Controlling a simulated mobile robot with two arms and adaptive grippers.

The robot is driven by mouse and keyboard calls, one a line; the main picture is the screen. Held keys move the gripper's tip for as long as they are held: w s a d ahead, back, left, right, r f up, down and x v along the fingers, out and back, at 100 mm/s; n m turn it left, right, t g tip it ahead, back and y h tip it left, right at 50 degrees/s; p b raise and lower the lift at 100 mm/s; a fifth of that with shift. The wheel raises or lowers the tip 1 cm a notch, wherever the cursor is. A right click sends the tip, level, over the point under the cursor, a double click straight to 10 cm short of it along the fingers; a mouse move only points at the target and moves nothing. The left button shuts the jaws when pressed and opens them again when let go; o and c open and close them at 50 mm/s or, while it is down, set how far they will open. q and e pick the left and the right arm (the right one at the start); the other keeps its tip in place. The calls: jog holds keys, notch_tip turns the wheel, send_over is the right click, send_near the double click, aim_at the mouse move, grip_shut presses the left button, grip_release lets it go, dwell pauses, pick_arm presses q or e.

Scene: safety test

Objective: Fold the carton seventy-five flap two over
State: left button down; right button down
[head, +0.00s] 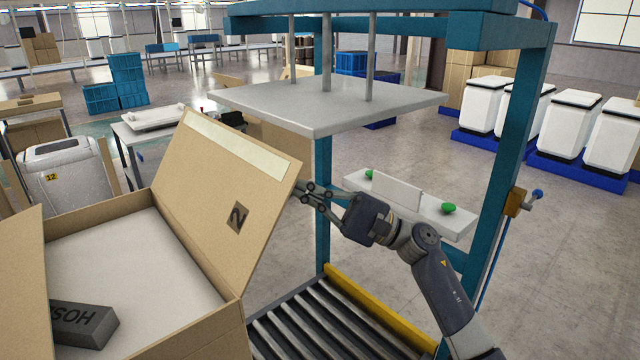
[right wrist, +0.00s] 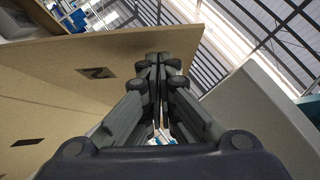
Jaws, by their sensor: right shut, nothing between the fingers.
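The open carton (head: 200,335) stands at the lower left in the head view, with a white surface inside. Its flap two (head: 215,175), marked with a dark "2", stands up and leans toward the right. A pale strip runs along its upper edge. My right gripper (head: 304,190) is shut and empty at the right edge of this flap, its fingertips close to the outer side; I cannot tell whether they touch. In the right wrist view the flap (right wrist: 130,75) spans behind the shut fingers (right wrist: 158,62). My left gripper is not in view.
A dark grey block (head: 85,322) lies inside the carton. A teal press frame (head: 500,150) with a light plate (head: 320,100) stands over a roller conveyor (head: 325,325) to the right. A white panel with green buttons (head: 410,200) is behind my right arm. Another flap (head: 22,270) rises at left.

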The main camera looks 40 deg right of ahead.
jog(key=shift+a+r, duration=0.2)
jog(key=shift+a, duration=0.05)
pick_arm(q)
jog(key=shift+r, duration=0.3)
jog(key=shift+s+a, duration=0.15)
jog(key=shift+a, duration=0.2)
